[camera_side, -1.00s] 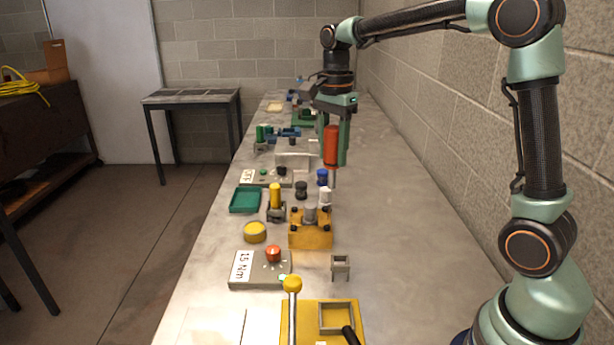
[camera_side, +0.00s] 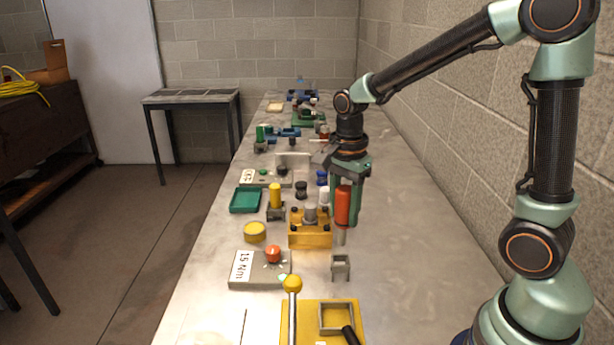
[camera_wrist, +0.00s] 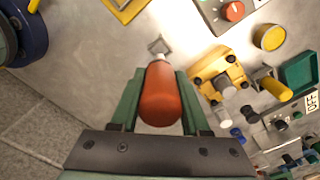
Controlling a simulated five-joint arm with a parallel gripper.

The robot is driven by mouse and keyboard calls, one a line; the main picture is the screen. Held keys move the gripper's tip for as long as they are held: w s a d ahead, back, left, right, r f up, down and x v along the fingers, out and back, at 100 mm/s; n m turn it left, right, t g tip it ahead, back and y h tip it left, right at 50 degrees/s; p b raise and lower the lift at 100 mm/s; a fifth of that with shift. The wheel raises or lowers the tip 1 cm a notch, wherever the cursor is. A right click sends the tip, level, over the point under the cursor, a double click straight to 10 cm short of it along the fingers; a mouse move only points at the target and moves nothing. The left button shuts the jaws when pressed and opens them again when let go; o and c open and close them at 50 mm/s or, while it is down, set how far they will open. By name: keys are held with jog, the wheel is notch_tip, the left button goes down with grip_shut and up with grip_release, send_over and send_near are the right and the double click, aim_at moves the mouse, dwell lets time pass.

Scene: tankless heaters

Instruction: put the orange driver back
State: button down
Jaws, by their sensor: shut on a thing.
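The orange driver (camera_side: 343,206) is upright in my gripper (camera_side: 346,200), with its handle between the green fingers and its shaft pointing down. In the wrist view the driver's handle (camera_wrist: 160,95) fills the space between the fingers of my gripper (camera_wrist: 160,92). A small grey stand (camera_side: 341,266) is directly below the driver in the side view. The stand (camera_wrist: 158,46) also shows beyond the handle in the wrist view, partly hidden by the driver's tip.
A yellow block with a grey cylinder (camera_side: 310,233) stands close to the left. A grey box with a red knob (camera_side: 262,270) and a yellow tray fixture (camera_side: 345,300) are nearer the front. A yellow round tin (camera_side: 255,232) lies farther left. The bench's right side is clear.

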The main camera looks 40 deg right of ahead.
aim_at(342, 244)
notch_tip(342, 244, down, 9)
jog(key=shift+f, duration=0.1)
dwell(0.4)
jog(key=shift+c, duration=1.9)
grip_release()
jog(key=shift+f, duration=0.1)
